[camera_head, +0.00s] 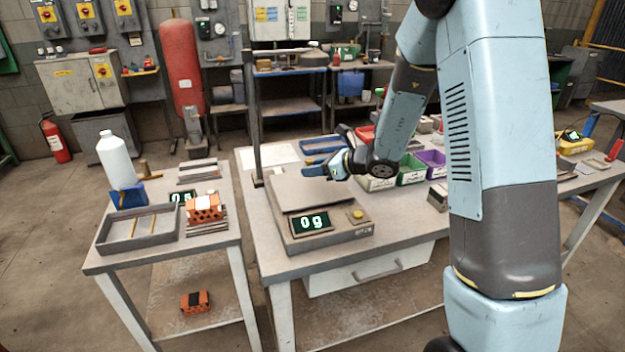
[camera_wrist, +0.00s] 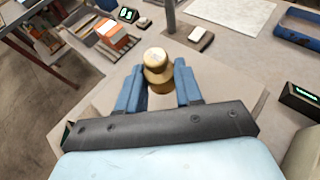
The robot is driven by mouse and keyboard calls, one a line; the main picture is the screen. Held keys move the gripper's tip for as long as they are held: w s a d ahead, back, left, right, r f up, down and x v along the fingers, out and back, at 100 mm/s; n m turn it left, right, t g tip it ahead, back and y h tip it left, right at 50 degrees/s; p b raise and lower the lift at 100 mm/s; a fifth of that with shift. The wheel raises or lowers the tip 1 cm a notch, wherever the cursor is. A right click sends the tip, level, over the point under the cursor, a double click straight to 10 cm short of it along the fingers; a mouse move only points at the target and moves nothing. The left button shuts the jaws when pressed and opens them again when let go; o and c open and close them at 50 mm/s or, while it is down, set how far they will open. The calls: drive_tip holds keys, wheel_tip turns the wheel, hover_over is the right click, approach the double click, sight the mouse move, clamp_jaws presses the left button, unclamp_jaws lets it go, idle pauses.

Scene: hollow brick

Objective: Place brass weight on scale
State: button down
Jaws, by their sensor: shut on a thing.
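The brass weight (camera_wrist: 155,62) is a stepped, golden cylinder with a knob-like top. In the wrist view it stands between the two blue fingers of my gripper (camera_wrist: 158,75), which is shut on it. In the head view my gripper (camera_head: 325,168) is over the scale's flat plate, and I cannot make out the weight there. The scale (camera_head: 300,190) is a wide grey box on the bench; its display (camera_head: 311,222) reads 0 g. Its plate also shows beneath the weight in the wrist view (camera_wrist: 222,85). I cannot tell the gap between them.
A thin upright post (camera_head: 256,130) stands at the scale's back left. Green (camera_head: 411,170) and purple (camera_head: 433,161) bins stand right of my gripper. A side table (camera_head: 215,245) at left holds a tray (camera_head: 137,238), a white bottle (camera_head: 116,160) and an orange brick (camera_head: 204,207).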

sight(313, 186)
drive_tip(key=shift+w+a+f, duration=0.15)
drive_tip(key=shift+w+f, duration=0.35)
drive_tip(key=shift+f, duration=1.6)
drive_tip(key=shift+f, duration=0.15)
drive_tip(key=c, duration=0.7)
unclamp_jaws()
drive_tip(key=shift+c, duration=0.2)
